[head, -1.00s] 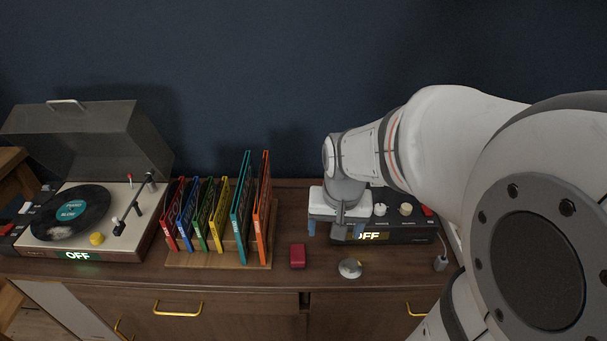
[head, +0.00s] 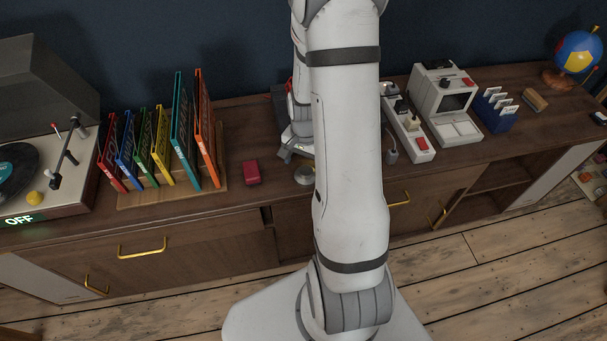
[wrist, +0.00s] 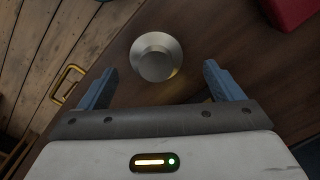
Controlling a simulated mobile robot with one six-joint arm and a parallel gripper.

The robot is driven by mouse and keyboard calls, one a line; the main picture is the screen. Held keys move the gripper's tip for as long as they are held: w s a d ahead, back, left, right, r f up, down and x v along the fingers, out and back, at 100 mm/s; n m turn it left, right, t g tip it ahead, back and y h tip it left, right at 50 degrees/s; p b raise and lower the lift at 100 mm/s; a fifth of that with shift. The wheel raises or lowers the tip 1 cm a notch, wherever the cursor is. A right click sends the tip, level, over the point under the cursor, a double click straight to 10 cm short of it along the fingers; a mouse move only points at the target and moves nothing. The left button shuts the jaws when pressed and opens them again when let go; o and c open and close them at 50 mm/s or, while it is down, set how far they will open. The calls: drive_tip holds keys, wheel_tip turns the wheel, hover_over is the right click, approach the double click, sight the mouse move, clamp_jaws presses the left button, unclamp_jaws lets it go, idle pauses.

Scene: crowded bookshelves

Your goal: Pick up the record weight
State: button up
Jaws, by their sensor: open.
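The record weight is a small round silver puck with a raised top. In the wrist view the record weight (wrist: 156,57) lies on the dark wooden cabinet top, ahead of and between my open fingers. My gripper (wrist: 159,86) is open and empty, with its two blue fingers apart. In the head view the record weight (head: 304,176) sits near the cabinet's front edge, partly hidden by my arm. My gripper (head: 290,153) is just behind it there, mostly hidden behind my arm.
A red box (head: 251,172) lies just left of the weight. A rack of colored records (head: 160,140) and a turntable (head: 40,190) stand further left. A power strip (head: 410,135), a grey device (head: 446,100) and a globe (head: 577,52) are to the right.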

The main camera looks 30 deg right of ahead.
sight(306, 170)
wheel_tip(306, 170, down, 3)
drive_tip(key=shift+s+f, duration=0.1)
drive_tip(key=shift+f, duration=0.1)
drive_tip(key=shift+d, duration=0.1)
drive_tip(key=c, duration=1.3)
